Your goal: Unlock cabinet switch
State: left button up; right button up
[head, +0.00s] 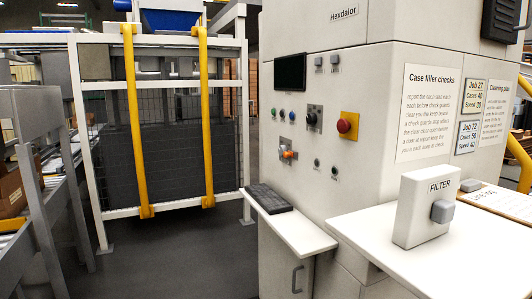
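The white cabinet (300,200) labelled Hexdalor stands at the centre right, with controls on its front. A metal plate with an orange-tipped switch or lever (288,153) sits low on the panel. Above and right of it is a black rotary knob (313,118) on a grey plate. I cannot tell which of these is the cabinet switch, or whether either is locked. A red mushroom button (346,125) on a yellow plate is further right. Neither of my grippers shows in the head view.
A shelf with a keyboard (268,198) juts out below the panel. A white FILTER box (425,210) stands on the ledge (385,247) at right. A mesh guard (165,120) with yellow bars and a conveyor stand left. The floor (185,255) between is clear.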

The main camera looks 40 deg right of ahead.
aim_at(285, 155)
jog(key=i+j+z, duration=0.1)
jog(key=i, duration=1.05)
jog(key=i+j+z, duration=0.1)
jog(key=i+z, duration=0.25)
jog(key=i+j+z, duration=0.35)
jog(key=i, duration=0.2)
jog(key=i+j+z, duration=0.25)
jog(key=z, duration=0.15)
jog(key=i+j+z, duration=0.6)
jog(key=j+z, duration=0.25)
